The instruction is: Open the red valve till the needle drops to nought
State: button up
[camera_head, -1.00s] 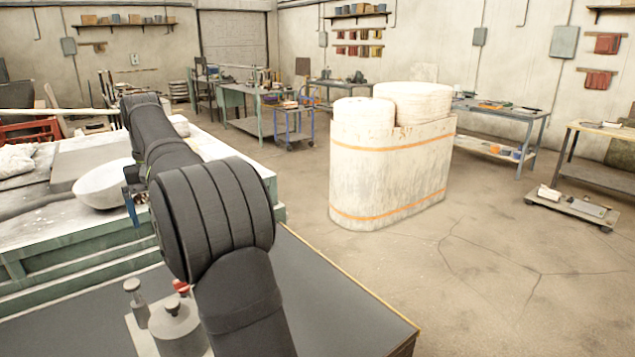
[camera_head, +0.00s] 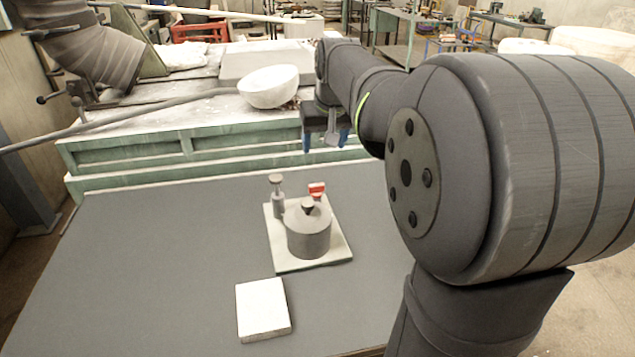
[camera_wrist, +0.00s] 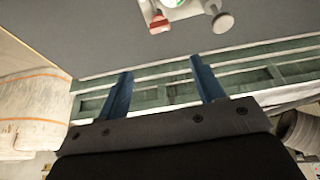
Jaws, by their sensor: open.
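The red valve (camera_head: 317,188) is a small red handle behind a grey lidded pot (camera_head: 308,232) on a pale base plate (camera_head: 335,256). The wrist view shows my gripper (camera_wrist: 161,67) with nothing between the fingers.
A white block (camera_head: 262,308) lies on the grey table (camera_head: 150,260) in front of the base plate. Behind is a green-sided bench (camera_head: 130,156) with a white bowl (camera_head: 268,87) and a long rod. The table's left side is clear.

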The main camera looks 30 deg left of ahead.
aim_at(317, 185)
jog(key=x, duration=1.7)
jog(key=shift+s+f, duration=0.1)
jog(key=shift+f, duration=0.1)
jog(key=c, duration=1)
